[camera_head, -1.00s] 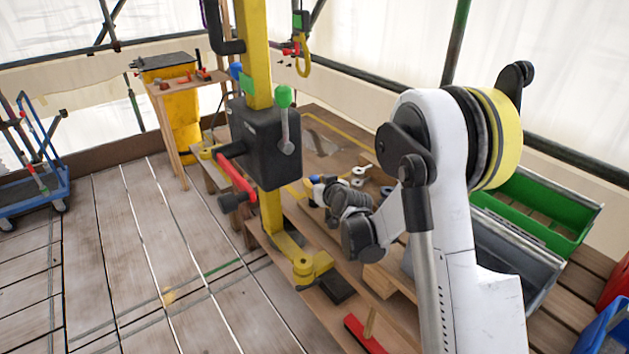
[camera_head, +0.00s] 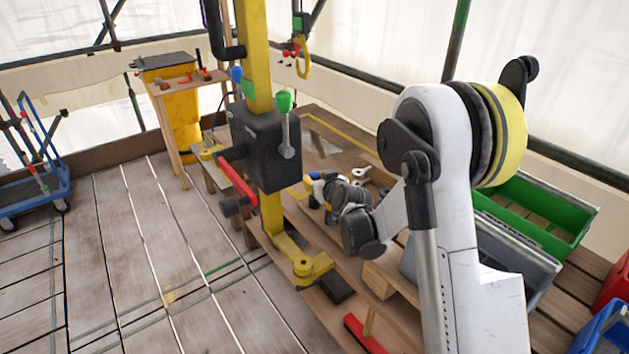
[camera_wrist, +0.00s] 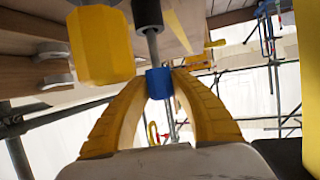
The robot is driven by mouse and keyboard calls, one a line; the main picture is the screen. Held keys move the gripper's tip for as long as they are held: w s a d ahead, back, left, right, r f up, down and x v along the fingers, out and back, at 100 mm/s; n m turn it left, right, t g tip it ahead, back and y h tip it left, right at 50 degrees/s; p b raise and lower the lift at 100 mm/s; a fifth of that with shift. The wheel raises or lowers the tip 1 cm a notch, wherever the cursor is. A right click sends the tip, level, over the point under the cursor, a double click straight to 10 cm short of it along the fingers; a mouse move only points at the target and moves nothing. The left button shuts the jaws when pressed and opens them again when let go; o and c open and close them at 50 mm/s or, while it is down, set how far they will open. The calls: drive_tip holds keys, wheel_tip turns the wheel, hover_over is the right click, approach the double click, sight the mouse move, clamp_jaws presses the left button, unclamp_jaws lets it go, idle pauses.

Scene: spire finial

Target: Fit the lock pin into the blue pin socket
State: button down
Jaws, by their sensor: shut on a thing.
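My gripper (camera_wrist: 160,76) has two yellow ribbed fingers, closed around a small blue piece (camera_wrist: 159,86) at their tips. A thin grey rod with a thicker black part runs up from this piece out of the wrist view. It looks like the lock pin, but part of it is cut off. In the head view my gripper (camera_head: 313,181) is small and partly hidden behind my wrist, just right of the yellow mast (camera_head: 271,212). I cannot tell which part is the blue pin socket.
A red-handled crank (camera_head: 238,182) and a green-knobbed lever (camera_head: 285,103) stick out from the black box. A yellow faceted block (camera_wrist: 100,45) hangs close at the upper left of the wrist view. Green (camera_head: 536,216) and grey bins stand at right.

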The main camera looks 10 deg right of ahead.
drive_tip(key=shift+r, duration=0.45)
idle(1.7)
drive_tip(key=shift+f+b, duration=0.8)
drive_tip(key=shift+f, duration=0.9)
drive_tip(key=c, duration=1.1)
unclamp_jaws()
drive_tip(key=v, duration=1.2)
